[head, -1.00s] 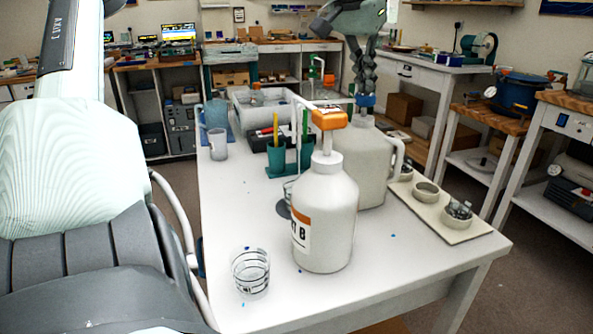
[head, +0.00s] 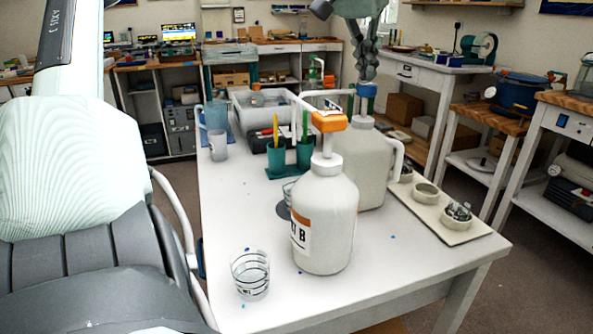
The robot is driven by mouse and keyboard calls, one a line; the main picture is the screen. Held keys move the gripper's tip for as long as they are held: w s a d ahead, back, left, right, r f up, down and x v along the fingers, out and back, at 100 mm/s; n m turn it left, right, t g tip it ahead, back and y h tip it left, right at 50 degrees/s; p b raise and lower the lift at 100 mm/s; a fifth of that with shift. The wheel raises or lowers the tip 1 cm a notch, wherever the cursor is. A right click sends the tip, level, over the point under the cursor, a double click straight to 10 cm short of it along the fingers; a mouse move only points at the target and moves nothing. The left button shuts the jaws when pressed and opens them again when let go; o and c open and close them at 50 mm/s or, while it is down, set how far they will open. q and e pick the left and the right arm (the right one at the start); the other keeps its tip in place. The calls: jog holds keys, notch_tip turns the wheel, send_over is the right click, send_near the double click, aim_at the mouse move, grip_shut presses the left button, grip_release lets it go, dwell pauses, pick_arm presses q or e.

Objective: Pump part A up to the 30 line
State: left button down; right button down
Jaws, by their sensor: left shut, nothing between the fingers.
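The part A jug (head: 372,165) is a large pale jug with a side handle and a blue pump head (head: 366,89). It stands behind the part B bottle (head: 325,225), which has an orange pump head and hides part of it. My left gripper (head: 367,77) is shut and empty, fingers pointing down at the top of the blue pump head, apparently touching it. A clear cup (head: 288,188) stands behind the part B bottle, mostly hidden; its fill level cannot be read. Another clear cup with dark lines (head: 250,273) stands at the front left. My right gripper is out of view.
A board with small round tins (head: 425,193) lies at the right. The table's front right is mostly clear.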

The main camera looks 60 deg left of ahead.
pick_arm(q)
jog(key=shift+f, duration=0.35)
jog(key=shift+f, duration=0.3)
jog(key=shift+r, duration=0.7)
jog(key=shift+r, duration=3)
